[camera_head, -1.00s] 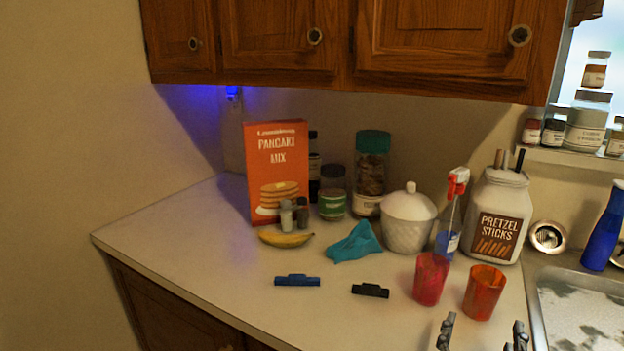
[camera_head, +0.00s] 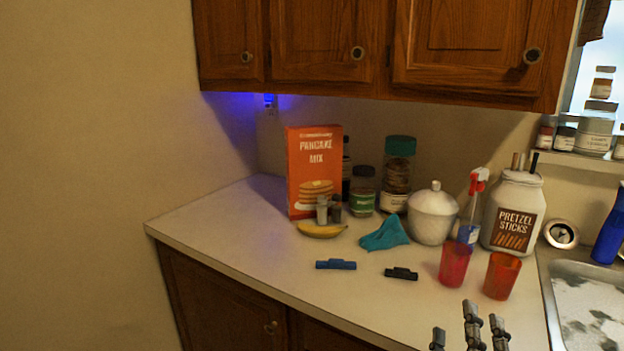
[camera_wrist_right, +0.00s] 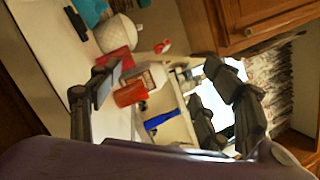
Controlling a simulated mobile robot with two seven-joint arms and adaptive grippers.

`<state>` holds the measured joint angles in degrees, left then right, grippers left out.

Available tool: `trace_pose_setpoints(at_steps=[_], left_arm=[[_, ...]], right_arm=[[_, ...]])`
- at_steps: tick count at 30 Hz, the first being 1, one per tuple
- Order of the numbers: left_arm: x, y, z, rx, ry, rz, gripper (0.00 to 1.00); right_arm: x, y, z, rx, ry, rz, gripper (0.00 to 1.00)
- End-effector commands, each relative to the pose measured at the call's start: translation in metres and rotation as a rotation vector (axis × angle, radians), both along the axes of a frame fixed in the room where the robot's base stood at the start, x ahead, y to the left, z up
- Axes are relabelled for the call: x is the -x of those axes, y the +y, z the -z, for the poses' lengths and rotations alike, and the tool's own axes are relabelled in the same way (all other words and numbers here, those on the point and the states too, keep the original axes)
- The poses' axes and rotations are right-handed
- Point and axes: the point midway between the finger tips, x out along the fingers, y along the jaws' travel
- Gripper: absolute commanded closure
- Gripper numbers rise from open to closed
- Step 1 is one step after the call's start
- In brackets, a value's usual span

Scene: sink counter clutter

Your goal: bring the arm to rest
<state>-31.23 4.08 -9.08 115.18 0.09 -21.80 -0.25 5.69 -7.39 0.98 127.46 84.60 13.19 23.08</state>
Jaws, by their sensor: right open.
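My right gripper (camera_head: 461,325) is at the bottom edge of the head view, over the front of the counter near the two cups. Its fingers are spread apart with nothing between them. In the right wrist view the open fingers (camera_wrist_right: 165,95) frame the counter and sink side from a tilted angle. My left gripper is not in view.
The red cup (camera_head: 455,264) and orange cup (camera_head: 502,275) stand just beyond the gripper. A black clip (camera_head: 401,273), blue clip (camera_head: 336,264) and teal cloth (camera_head: 385,235) lie leftward. The sink (camera_head: 585,305) is right. The counter's front left (camera_head: 230,235) is clear.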

Motion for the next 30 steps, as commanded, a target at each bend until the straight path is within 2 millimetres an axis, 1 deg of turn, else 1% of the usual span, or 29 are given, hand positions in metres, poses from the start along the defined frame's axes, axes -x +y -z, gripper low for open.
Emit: trace_pose_setpoints(at_steps=[1,2,3,5,6,8,9,11,12,14,15,17,18,20,21,24,27,30], left_arm=[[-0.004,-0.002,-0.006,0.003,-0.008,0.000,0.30],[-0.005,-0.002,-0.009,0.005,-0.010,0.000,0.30],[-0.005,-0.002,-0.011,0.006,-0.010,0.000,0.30],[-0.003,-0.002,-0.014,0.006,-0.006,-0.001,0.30],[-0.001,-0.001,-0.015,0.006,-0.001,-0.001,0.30],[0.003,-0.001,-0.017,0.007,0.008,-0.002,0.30],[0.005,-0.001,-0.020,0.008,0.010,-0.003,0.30],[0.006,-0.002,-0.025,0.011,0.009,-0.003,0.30],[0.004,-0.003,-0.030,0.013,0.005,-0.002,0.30],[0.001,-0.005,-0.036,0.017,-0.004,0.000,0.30],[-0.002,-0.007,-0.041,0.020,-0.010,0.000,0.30],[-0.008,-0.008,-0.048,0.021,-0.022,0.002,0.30],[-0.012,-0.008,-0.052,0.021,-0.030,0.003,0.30],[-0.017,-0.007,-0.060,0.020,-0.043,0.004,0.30],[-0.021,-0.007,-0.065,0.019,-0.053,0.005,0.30],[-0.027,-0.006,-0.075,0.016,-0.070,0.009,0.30],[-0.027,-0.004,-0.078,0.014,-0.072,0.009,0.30],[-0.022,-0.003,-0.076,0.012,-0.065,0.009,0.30]], right_arm=[[0.001,0.015,0.008,0.164,0.058,-0.019,0.29],[0.002,0.025,0.016,0.274,0.098,-0.032,0.29],[0.005,0.038,0.029,0.421,0.153,-0.054,0.29],[0.011,0.057,0.055,0.645,0.240,-0.095,0.29],[0.017,0.067,0.077,0.790,0.302,-0.128,0.29],[0.032,0.081,0.112,1.007,0.395,-0.185,0.29],[0.045,0.086,0.138,1.148,0.459,-0.229,0.29],[0.069,0.091,0.177,1.351,0.554,-0.303,0.29],[0.088,0.091,0.202,1.471,0.613,-0.354,0.29],[0.119,0.087,0.236,1.636,0.694,-0.432,0.29],[0.140,0.083,0.256,1.730,0.744,-0.484,0.29],[0.174,0.074,0.281,1.854,0.811,-0.559,0.29],[0.195,0.069,0.294,1.918,0.848,-0.602,0.29],[0.224,0.060,0.308,1.987,0.895,-0.657,0.29],[0.242,0.056,0.314,2.016,0.917,-0.686,0.29],[0.275,0.050,0.321,2.026,0.948,-0.732,0.29],[0.291,0.046,0.323,2.021,0.968,-0.751,0.29],[0.296,0.045,0.324,2.015,0.976,-0.758,0.29]])
